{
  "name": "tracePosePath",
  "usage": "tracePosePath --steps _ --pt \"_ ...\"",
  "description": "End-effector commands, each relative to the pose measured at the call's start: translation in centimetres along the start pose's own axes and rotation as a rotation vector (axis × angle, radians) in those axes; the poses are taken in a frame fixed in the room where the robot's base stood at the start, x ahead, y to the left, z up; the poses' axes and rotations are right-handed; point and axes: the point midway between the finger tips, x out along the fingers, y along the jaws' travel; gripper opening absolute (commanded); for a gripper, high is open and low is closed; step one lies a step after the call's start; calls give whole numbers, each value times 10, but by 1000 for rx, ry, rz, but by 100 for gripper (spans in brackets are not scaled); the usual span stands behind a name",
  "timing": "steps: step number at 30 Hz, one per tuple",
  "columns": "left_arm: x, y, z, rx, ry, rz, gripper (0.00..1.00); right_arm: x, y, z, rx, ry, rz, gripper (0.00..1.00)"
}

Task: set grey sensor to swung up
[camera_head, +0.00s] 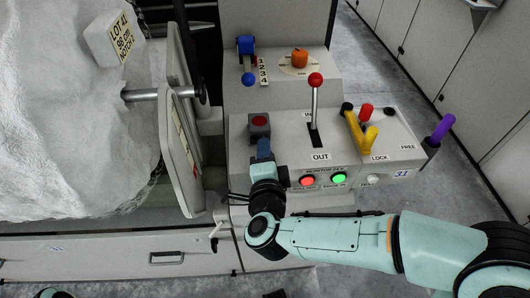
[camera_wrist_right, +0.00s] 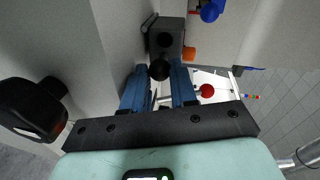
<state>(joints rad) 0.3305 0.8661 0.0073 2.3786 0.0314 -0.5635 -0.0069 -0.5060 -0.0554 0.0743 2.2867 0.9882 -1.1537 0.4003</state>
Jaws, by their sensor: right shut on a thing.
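The grey sensor (camera_head: 259,121), a small dark grey block with a red round patch on top, sits at the left edge of the control panel. In the right wrist view its dark body (camera_wrist_right: 170,28) lies just beyond my fingertips, and a black knob (camera_wrist_right: 160,70) shows between them. My right gripper (camera_head: 264,150) reaches up to the block from the front, its blue fingers (camera_wrist_right: 157,88) shut on the knob. Much of the knob is hidden in the head view. My left gripper is not in view.
Right of the sensor stand a red-ball lever (camera_head: 315,80), lit red (camera_head: 307,181) and green (camera_head: 339,178) buttons, and a yellow handle (camera_head: 367,138). An orange knob (camera_head: 299,58) and blue handle (camera_head: 246,46) are behind. A grey hinged plate (camera_head: 182,150) stands close on the left.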

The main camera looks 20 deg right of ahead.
Motion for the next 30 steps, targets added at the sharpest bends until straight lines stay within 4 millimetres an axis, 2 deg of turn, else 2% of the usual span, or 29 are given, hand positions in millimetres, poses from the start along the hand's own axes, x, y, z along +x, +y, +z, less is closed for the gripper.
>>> tracePosePath --steps 6,7,9,30 --pt "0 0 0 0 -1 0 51 -1 3 2 -2 -5 6 0" --pt "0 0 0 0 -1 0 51 -1 3 2 -2 -5 6 30" --pt "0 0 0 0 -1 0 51 0 3 2 -3 -5 6 52" --pt "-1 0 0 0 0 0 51 3 5 0 -7 -4 15 52"
